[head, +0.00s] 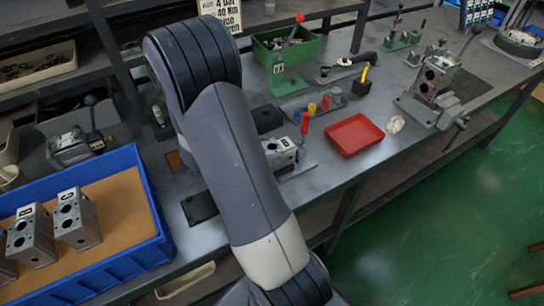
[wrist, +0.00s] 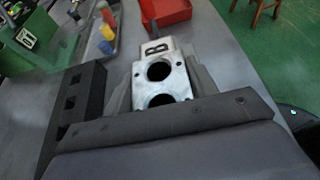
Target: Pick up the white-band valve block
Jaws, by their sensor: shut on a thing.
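A grey metal valve block (wrist: 160,80) with a white band marked B and two large round bores stands in the middle of the wrist view. My gripper (wrist: 161,88) is shut on it, with grey fingers at its left and right sides. In the head view a valve block (head: 281,152) shows at the bench, just right of my arm. My gripper is hidden behind the arm there. I cannot tell whether the block is clear of the surface under it.
A blue crate (head: 150,205) with several valve blocks stands at left. A red tray (head: 355,135), a red-handled clamp (head: 304,125), colored cylinders (head: 325,102) and a green bin (head: 287,50) stand around the bench. Another block (head: 432,76) sits in a fixture at right.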

